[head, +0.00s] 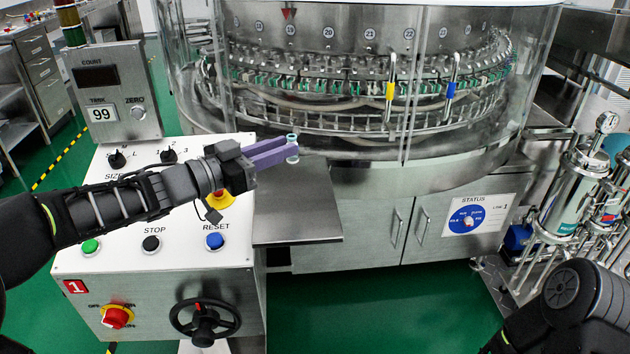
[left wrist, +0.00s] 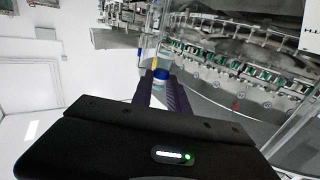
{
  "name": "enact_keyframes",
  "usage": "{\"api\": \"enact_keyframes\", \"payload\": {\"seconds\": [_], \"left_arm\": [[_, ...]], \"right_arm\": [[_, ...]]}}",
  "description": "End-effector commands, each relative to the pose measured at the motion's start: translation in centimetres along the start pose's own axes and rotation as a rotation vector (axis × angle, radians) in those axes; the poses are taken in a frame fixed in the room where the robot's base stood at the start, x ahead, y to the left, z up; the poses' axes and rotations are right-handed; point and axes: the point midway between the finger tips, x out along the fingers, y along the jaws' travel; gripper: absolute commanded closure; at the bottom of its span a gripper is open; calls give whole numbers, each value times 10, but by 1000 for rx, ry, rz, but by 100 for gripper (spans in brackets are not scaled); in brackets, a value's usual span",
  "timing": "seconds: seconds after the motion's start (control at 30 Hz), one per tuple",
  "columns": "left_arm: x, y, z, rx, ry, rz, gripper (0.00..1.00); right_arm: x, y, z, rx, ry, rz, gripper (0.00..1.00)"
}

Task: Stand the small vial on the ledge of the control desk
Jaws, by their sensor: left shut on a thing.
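The small vial (head: 292,148) is clear with a pale greenish-blue tint and sits at the tips of my left gripper (head: 288,150), whose purple fingers are shut on it. It looks upright in the head view, above the grey metal ledge (head: 298,218) on the right side of the white control desk (head: 190,251).
The glass-walled rotary washer (head: 345,150) stands just behind the ledge. Buttons and knobs, such as the blue RESET button (head: 214,241), stick up from the desk top under my left arm. The ledge's visible surface is bare.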

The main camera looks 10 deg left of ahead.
Motion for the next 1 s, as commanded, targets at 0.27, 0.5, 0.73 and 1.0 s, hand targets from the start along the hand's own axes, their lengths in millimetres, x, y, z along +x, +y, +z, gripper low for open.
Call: {"api": "enact_keyframes", "payload": {"seconds": [0.27, 0.5, 0.73, 1.0], "left_arm": [[-2, -1, -3, -3, 0, 14, 100], [-1, -1, 16, -6, -2, 13, 100], [-1, 0, 47, -4, -1, 14, 100], [-1, 0, 47, -3, 0, 13, 100]], "right_arm": [[0, 0, 1, -1, -3, 0, 64], [8, 3, 1, 0, -2, 0, 64], [18, 7, 1, 1, -2, 0, 64], [17, 6, 1, 1, -2, 0, 64]]}}
